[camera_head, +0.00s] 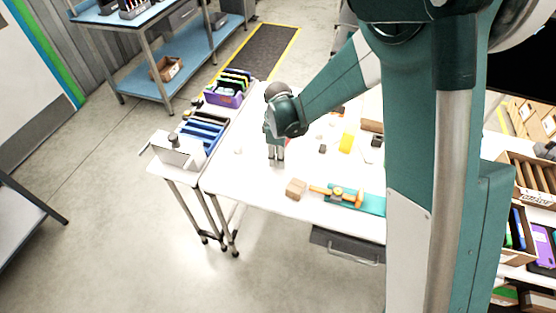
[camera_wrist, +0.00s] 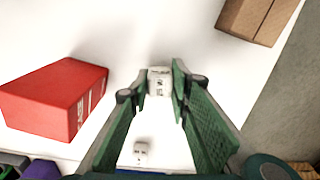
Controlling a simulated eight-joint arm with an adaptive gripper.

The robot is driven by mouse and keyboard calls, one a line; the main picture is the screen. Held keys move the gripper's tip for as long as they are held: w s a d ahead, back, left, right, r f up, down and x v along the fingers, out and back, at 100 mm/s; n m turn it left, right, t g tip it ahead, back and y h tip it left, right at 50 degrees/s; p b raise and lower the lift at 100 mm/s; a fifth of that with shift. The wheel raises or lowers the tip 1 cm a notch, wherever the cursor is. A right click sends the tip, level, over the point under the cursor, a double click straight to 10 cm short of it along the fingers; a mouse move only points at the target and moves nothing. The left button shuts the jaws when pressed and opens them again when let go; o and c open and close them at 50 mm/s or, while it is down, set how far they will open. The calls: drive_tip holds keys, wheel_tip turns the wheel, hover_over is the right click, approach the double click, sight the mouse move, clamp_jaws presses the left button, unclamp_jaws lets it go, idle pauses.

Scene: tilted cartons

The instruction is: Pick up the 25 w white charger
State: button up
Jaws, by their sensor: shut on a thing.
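A small white block with dark print, which looks like the white charger (camera_wrist: 159,75), sits between my fingertips in the wrist view. My gripper (camera_wrist: 160,88) is shut on it, with one green finger at each side. Its print is too small to read for a wattage. In the head view my gripper (camera_head: 276,157) points down over the left part of the white table; the charger cannot be made out there. A second small white block (camera_wrist: 141,149) with dark marks lies on the table, lower in the wrist view and apart from the held one.
A red box (camera_wrist: 62,98) lies left of my fingers. A brown carton (camera_wrist: 258,18) is at upper right; a brown box (camera_head: 296,188) also shows near the table's front edge. Orange and teal items (camera_head: 345,197) lie right of it. Bins of upright folders (camera_head: 202,135) stand left.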

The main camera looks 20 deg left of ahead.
drive_tip(key=shift+r, duration=4.35)
drive_tip(key=shift+p, duration=0.3)
